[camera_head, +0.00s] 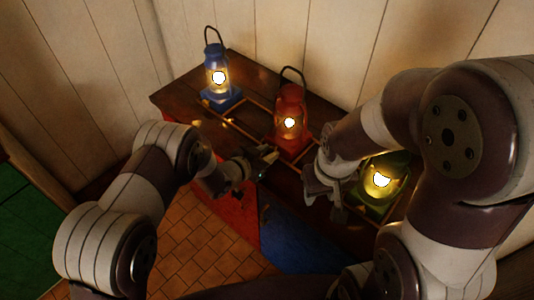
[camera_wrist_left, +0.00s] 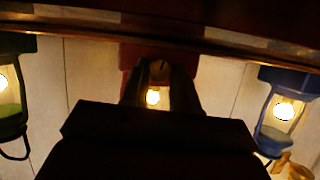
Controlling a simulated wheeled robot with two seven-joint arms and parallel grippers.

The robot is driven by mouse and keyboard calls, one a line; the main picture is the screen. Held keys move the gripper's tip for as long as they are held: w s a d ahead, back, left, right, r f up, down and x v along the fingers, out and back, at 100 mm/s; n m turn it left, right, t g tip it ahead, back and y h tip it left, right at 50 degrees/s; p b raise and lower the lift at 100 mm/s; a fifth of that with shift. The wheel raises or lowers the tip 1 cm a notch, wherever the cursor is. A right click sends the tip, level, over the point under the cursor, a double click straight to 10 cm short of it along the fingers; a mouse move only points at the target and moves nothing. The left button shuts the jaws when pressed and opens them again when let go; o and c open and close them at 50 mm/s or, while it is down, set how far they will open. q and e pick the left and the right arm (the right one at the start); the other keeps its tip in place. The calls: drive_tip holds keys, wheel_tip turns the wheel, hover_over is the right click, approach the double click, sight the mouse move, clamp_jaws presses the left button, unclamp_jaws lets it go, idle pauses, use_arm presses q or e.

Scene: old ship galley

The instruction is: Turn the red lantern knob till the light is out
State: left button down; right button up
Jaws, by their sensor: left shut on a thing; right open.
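The red lantern (camera_head: 290,115) stands on the dark wooden counter between two others, and its lamp glows. It also shows upside down in the left wrist view (camera_wrist_left: 129,55), behind my gripper. My left gripper (camera_head: 268,160) is at the front of the red lantern's base, with its fingers shut on a small round knob (camera_wrist_left: 160,70). The fingers hide the knob's sides, and the head view does not show the knob clearly. My right gripper (camera_head: 322,190) is open and empty, right of the red lantern and beside the green one.
A lit blue lantern (camera_head: 217,78) stands at the back left, and a lit green lantern (camera_head: 396,167) at the right, partly behind my right arm. A thin raised rail (camera_head: 235,124) runs along the counter. Red and blue panels (camera_head: 290,235) front it, above a tiled floor.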

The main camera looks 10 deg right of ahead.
use_arm(q)
drive_tip(key=n+g+h, duration=0.1)
drive_tip(key=n, duration=0.1)
drive_tip(key=n+g, duration=0.1)
drive_tip(key=shift+w+a+n+h, duration=0.15)
drive_tip(key=shift+n+h, duration=0.25)
drive_tip(key=shift+f, duration=0.1)
idle(0.4)
drive_tip(key=c, duration=0.8)
unclamp_jaws()
drive_tip(key=shift+c, duration=0.2)
drive_tip(key=v, duration=1.2)
drive_tip(key=shift+a+b, duration=0.3)
drive_tip(key=shift+b, duration=0.05)
